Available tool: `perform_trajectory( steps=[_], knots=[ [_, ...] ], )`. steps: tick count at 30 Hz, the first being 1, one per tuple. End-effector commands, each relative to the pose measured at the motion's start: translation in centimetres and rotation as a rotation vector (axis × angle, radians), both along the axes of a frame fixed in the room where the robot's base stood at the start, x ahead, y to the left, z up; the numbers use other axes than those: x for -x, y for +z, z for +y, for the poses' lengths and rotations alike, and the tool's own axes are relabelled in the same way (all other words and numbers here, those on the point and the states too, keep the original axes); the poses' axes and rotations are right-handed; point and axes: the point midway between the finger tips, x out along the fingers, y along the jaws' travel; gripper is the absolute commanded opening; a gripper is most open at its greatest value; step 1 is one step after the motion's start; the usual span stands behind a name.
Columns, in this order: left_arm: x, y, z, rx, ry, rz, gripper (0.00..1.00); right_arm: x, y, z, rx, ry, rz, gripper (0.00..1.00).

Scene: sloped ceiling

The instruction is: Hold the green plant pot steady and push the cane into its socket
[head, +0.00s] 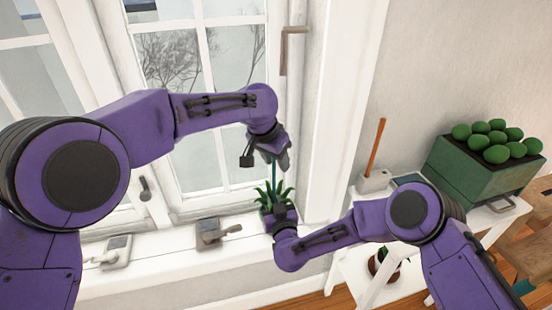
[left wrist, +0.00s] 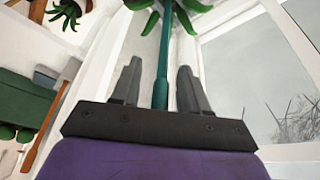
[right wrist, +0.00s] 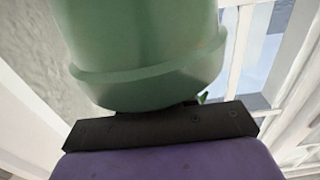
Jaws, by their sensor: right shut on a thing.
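The green plant pot (right wrist: 145,45) fills the upper part of the right wrist view. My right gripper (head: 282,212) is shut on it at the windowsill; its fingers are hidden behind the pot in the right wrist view. Spiky green leaves (head: 265,197) show above the gripper in the head view. The teal cane (head: 274,172) rises from the leaves; its lower end and socket are hidden. My left gripper (head: 270,152) is above the plant. In the left wrist view its open fingers (left wrist: 159,85) stand either side of the cane (left wrist: 162,50), with gaps on both sides.
The window stands behind, with window latches (head: 215,232) along the sill (head: 180,245) to the left. At right, a white shelf stand (head: 345,265) bears a green crate (head: 480,170) of round green things and a block (head: 373,180) with an orange-brown stick. Another potted plant (head: 383,262) sits lower.

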Motion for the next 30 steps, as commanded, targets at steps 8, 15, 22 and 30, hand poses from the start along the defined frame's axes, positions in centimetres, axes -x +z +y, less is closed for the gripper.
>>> perform_trajectory(
  steps=[8,15,22,30],
  knots=[
    [0.2,1.2,0.3,0.001,0.001,-0.003,0.44,0.0,0.0,0.0,0.000,0.000,0.000,0.00],
    [1.9,6.8,1.6,0.002,0.000,-0.004,0.44,0.0,0.0,0.0,0.000,0.000,0.000,0.00],
    [3.0,10.6,2.5,0.000,0.000,0.000,0.44,0.0,0.0,0.0,0.000,0.000,0.000,0.00],
    [3.2,11.3,2.7,0.000,0.000,0.000,0.44,0.0,0.0,0.0,0.000,0.000,0.000,0.00]
  ],
)
